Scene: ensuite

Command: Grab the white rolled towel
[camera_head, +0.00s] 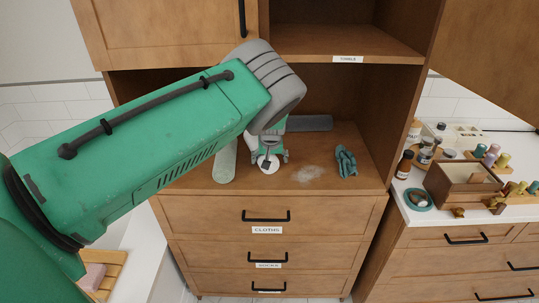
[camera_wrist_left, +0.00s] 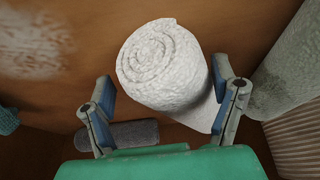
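The white rolled towel (camera_wrist_left: 165,65) stands between the fingers of my left gripper (camera_wrist_left: 164,88) in the left wrist view, its spiral end facing the camera. The fingers are spread wide on both sides of the roll, and I see no clear grip on it. In the head view, my left gripper (camera_head: 270,158) is inside the wooden cabinet niche, low over its shelf. Only part of the white towel (camera_head: 268,168) shows there, below the gripper. My right gripper is in neither view.
A crumpled teal cloth (camera_head: 346,162) and a whitish patch (camera_head: 307,174) are to the right. The niche's right wall (camera_head: 400,110) bounds the space.

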